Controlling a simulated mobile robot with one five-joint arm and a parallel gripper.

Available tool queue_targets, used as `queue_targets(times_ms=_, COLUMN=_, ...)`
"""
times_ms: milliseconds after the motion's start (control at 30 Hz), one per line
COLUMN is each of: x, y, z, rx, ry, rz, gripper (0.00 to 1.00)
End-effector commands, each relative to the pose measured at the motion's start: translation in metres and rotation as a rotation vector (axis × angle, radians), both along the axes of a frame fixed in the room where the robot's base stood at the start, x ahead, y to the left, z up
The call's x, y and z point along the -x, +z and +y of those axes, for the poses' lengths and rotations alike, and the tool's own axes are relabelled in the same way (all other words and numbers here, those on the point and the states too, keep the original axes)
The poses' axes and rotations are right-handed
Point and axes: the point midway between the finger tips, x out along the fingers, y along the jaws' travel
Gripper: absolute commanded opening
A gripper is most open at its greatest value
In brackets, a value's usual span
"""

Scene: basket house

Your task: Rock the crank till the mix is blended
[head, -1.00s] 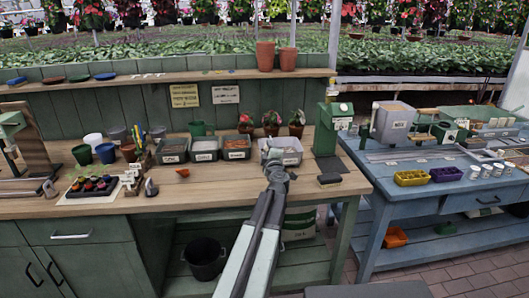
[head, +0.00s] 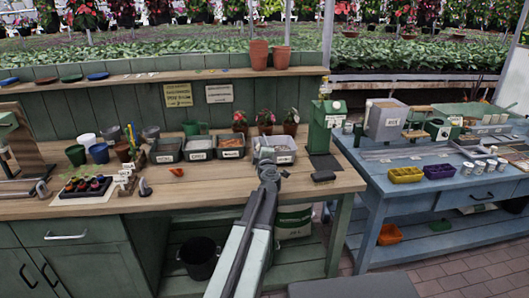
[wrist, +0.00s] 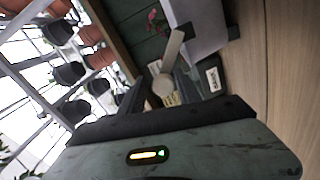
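No crank is clear in the head view.
Three labelled bins (head: 198,154) stand to the left. A green box-like machine (head: 322,125) stands to the right, with a dark pad (head: 322,176) before it. The bench's front (head: 215,190) is clear. A blue table (head: 450,190) stands further right.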

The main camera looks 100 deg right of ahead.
Motion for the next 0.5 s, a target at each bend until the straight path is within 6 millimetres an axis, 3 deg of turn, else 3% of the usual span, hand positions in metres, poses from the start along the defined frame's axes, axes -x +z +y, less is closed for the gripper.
queue_targets(times_ms=267, x=0.0, y=0.0, z=0.008, rx=0.0, ry=0.003, rz=-0.002, gripper=0.5)
queue_targets(times_ms=500, x=0.004, y=0.002, z=0.056, rx=0.003, ry=0.0, rz=-0.002, gripper=0.5)
